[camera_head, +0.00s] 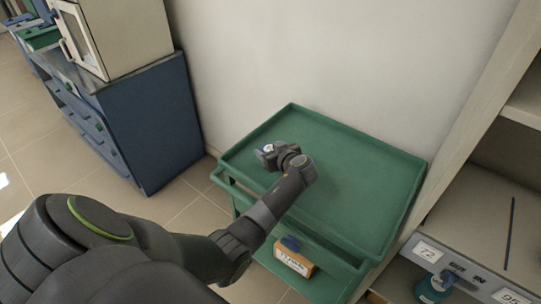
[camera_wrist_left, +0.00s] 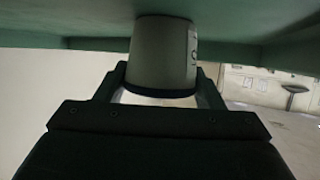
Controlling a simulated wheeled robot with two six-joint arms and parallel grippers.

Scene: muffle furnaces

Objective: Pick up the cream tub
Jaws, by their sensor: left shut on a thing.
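The cream tub (camera_wrist_left: 165,55) is in the left wrist view, with a dark band near its lid end and some dark print on its side. That view looks upside down, and the tub's base is at or very near the green tray surface; I cannot tell if it touches. My left gripper (camera_head: 266,153) is over the left part of the green cart's top tray (camera_head: 350,190). Its fingers, also in the wrist view (camera_wrist_left: 162,92), are shut on the tub near the lid end. In the head view only a small white and blue bit of the tub shows between the fingers.
A small labelled box (camera_head: 294,259) with a blue thing on it sits on the cart's lower level. A shelf unit with number tags (camera_head: 429,252) and a teal container (camera_head: 433,289) stands right. A blue cabinet (camera_head: 150,125) bears a cream furnace (camera_head: 130,40) at left. The tray's right half is bare.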

